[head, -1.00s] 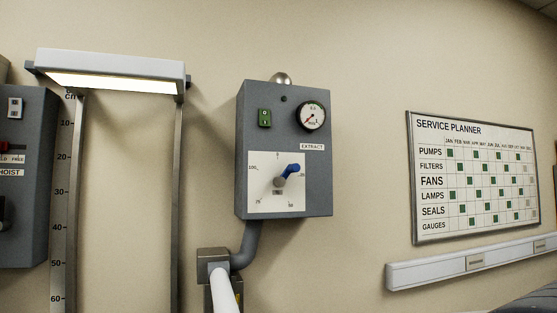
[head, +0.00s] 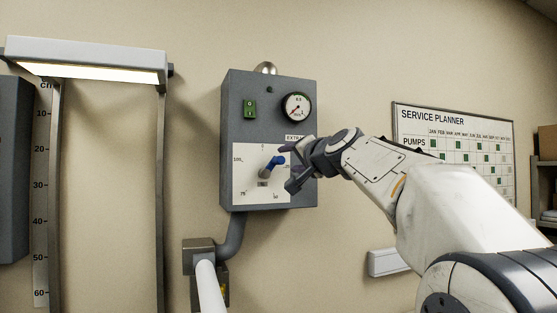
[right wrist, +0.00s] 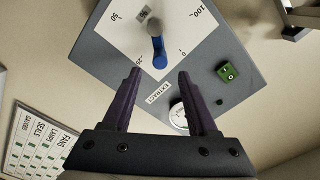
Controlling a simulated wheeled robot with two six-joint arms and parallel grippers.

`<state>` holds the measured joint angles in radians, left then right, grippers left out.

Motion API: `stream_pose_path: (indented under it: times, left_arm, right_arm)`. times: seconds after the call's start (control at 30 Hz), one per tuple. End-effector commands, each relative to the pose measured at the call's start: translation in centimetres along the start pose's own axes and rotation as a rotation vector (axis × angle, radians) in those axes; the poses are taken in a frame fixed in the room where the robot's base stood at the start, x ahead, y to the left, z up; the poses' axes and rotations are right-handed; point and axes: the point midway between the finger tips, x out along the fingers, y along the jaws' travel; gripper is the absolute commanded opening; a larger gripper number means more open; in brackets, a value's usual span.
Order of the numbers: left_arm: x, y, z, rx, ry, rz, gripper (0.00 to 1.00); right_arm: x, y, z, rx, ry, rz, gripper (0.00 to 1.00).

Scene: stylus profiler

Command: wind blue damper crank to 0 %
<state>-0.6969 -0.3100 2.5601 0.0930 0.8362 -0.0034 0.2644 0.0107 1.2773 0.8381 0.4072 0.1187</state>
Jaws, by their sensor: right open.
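The blue damper crank (head: 277,160) sits on a white dial plate (head: 246,181) on a grey wall box. Its blue handle points to the upper right, between the 0 mark at the top and the 25 mark, closer to 25. My right gripper (head: 288,167) is open just right of the handle, its fingers above and below it. In the right wrist view, the blue handle (right wrist: 160,58) lies ahead between the two open fingertips (right wrist: 160,72). I see no contact between fingers and handle. My left gripper is not in view.
The grey box (head: 228,120) also carries a green switch (head: 250,109) and a round gauge (head: 297,107). A lamp frame (head: 90,60) stands left, and a planner board (head: 450,120) hangs right behind my right arm. A pipe (head: 232,236) runs below the box.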

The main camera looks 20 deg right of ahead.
Motion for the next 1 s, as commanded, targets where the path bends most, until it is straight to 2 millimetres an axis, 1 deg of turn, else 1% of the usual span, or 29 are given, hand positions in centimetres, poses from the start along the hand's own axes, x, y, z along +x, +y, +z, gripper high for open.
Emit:
stream_pose_path:
  times: [0.03, 0.1, 0.3, 0.4, 0.57, 0.83, 0.87, 0.9, 0.97, 1.0]
  left_arm:
    - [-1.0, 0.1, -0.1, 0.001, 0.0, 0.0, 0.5]
    - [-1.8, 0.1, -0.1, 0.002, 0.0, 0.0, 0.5]
    - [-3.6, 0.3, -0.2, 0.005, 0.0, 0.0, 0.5]
    - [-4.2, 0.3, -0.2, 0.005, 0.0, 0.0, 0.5]
    - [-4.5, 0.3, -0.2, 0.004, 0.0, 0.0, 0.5]
    - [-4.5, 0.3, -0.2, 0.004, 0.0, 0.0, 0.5]
    - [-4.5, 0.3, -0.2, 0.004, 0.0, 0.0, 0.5]
    - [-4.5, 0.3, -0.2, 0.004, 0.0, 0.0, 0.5]
    - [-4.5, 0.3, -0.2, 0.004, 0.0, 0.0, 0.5]
    - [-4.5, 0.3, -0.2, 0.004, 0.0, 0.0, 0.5]
  right_arm:
    - [1.1, -0.3, -0.2, 0.0, -0.004, 0.002, 0.59]
    - [2.5, -0.4, -0.2, 0.001, -0.004, 0.002, 0.59]
    - [6.0, -0.2, -0.1, 0.0, -0.004, 0.003, 0.59]
    - [7.3, -0.2, -0.1, -0.002, -0.002, 0.002, 0.59]
    - [8.2, -0.1, 0.0, -0.002, -0.002, 0.001, 0.59]
    - [8.3, 0.0, 0.1, -0.003, -0.001, 0.001, 0.59]
    - [8.3, 0.0, 0.1, -0.003, -0.001, 0.001, 0.51]
    - [8.3, 0.0, 0.1, -0.003, -0.001, 0.001, 0.36]
    - [8.3, 0.0, 0.1, -0.003, -0.001, 0.001, 0.13]
    - [8.3, 0.0, 0.1, -0.003, -0.001, 0.001, 0.0]
